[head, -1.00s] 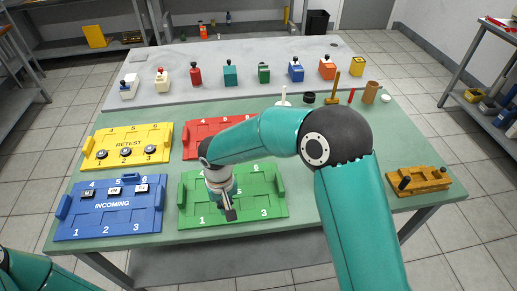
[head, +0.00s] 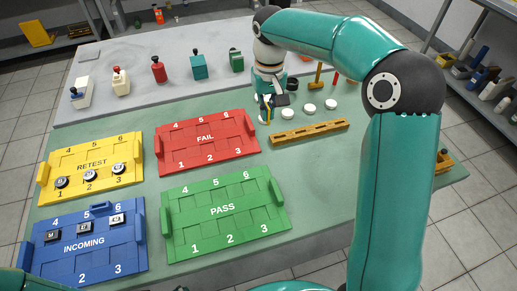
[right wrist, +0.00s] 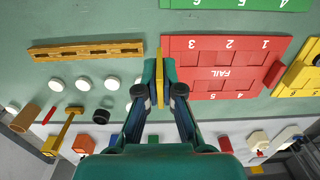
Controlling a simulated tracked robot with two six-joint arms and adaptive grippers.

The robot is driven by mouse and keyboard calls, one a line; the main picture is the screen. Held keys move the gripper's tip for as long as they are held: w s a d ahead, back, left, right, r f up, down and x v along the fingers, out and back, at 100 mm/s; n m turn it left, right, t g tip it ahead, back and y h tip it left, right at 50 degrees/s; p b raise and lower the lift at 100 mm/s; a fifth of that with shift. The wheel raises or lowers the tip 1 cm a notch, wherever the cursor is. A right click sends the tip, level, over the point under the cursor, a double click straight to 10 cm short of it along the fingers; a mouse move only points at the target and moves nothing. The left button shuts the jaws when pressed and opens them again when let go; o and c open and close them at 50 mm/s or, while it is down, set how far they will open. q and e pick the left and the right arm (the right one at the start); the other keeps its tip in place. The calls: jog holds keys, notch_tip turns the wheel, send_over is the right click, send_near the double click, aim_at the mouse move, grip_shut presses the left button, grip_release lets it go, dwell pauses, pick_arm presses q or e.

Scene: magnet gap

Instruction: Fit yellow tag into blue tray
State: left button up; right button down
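The blue tray (head: 128,255), marked INCOMING, lies at the table's near left in the head view. Several small dark pieces with pale labels sit along its back row; its front slots 2 and 3 look empty. My right gripper (head: 271,103) is over the back of the green table, to the right of the red tray. In the right wrist view my right gripper (right wrist: 159,82) has its fingers closed on a thin upright yellow tag (right wrist: 160,64). The tag's lower end is hard to make out. My left gripper is out of view.
The red FAIL tray (head: 190,159), green PASS tray (head: 225,226) and yellow RETEST tray (head: 75,162) lie near the blue one. RETEST holds round black pieces. A slotted wooden bar (head: 310,132) and white discs (head: 309,107) lie right of the gripper.

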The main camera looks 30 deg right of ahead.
jog(key=f, duration=1.2)
jog(key=shift+s+d+f, duration=0.15)
jog(key=shift+s+d, duration=0.15)
jog(key=shift+d, duration=0.05)
jog(key=shift+f, duration=2.65)
jog(key=c, duration=1.3)
grip_release()
